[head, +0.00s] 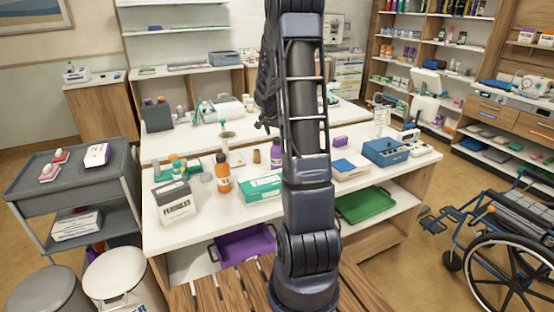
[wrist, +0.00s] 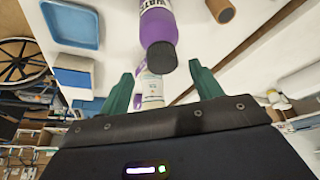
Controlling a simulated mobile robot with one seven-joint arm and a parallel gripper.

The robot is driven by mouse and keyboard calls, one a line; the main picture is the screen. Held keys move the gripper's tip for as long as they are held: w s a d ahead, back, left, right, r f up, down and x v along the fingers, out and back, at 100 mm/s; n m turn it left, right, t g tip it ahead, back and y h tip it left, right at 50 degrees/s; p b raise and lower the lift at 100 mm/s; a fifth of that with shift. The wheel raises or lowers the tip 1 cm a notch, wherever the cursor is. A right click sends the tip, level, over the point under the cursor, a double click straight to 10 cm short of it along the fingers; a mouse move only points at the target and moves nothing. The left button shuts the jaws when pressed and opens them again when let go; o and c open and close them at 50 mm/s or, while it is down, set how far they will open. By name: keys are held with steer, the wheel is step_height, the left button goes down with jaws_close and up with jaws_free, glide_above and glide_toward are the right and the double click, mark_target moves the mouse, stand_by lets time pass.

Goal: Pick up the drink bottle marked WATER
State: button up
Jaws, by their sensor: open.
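A purple drink bottle (wrist: 158,28) with a white label and dark cap is at the top of the wrist view. Its label reads in part like WATER, and its top is cut off by the frame edge. My gripper (wrist: 160,72) is open, with its two green fingers apart and nothing held between them. The bottle's cap points toward the gap between the fingertips. In the head view, a purple item (head: 276,155) that appears to be this bottle stands on the white table beside my arm, partly hidden. My gripper is hidden behind my arm there.
An orange bottle (head: 223,173), a green-and-white box (head: 262,187) and a white box (head: 176,202) stand on the white table (head: 210,236). A white bottle (wrist: 152,92) shows beyond the purple one. A brown cylinder (wrist: 221,10) is nearby. A wheelchair (head: 500,240) is at right.

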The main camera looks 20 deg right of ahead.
mark_target(277, 138)
steer(key=shift+x, duration=2.6)
steer(key=shift+w+a, duration=0.1)
steer(key=shift+w, duration=0.05)
jaws_close()
